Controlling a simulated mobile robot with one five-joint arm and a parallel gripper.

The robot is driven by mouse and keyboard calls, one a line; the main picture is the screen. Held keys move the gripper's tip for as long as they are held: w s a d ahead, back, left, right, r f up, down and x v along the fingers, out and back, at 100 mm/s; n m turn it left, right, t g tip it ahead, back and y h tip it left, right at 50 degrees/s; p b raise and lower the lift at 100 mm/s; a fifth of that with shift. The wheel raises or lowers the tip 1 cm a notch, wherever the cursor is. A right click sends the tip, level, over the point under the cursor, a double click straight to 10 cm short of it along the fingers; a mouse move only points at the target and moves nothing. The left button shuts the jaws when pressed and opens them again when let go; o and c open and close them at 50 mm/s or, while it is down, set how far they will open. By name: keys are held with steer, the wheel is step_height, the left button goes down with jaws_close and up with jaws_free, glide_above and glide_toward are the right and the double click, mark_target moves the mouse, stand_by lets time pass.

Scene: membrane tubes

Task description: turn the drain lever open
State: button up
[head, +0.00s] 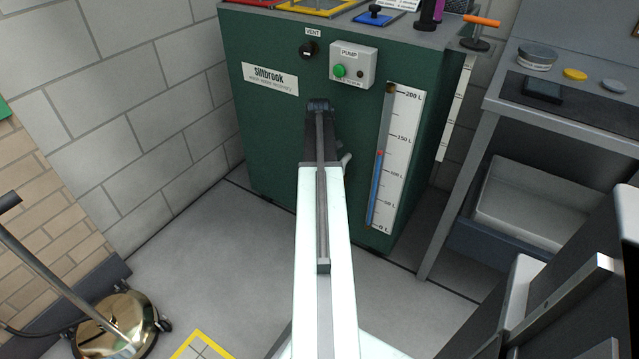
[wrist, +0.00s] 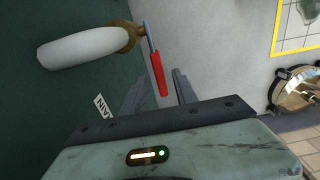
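The drain lever (wrist: 158,74) shows in the wrist view as a red handle on a grey strip. It joins a brass valve (wrist: 130,36) with a white pipe (wrist: 82,48) on the dark green tank wall. My gripper (wrist: 160,80) is open. Its two dark fingers stand apart on either side of the red handle's end, with gaps visible. I cannot tell how deep the handle sits between them. In the head view my arm hides the lever and the gripper; a bit of white pipe (head: 346,161) shows beside the arm, low on the green tank (head: 270,130).
A white label (wrist: 103,106) is partly hidden by my gripper. The tank has a pump box (head: 352,66), a vent knob (head: 307,50) and a level gauge (head: 397,158). A grey bench (head: 497,104) stands right. A brass floor machine (head: 115,330) stands left.

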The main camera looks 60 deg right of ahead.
steer(key=shift+f+b, duration=0.35)
steer(key=shift+f, duration=0.6)
steer(key=shift+r, duration=0.1)
jaws_close()
stand_by(0.5)
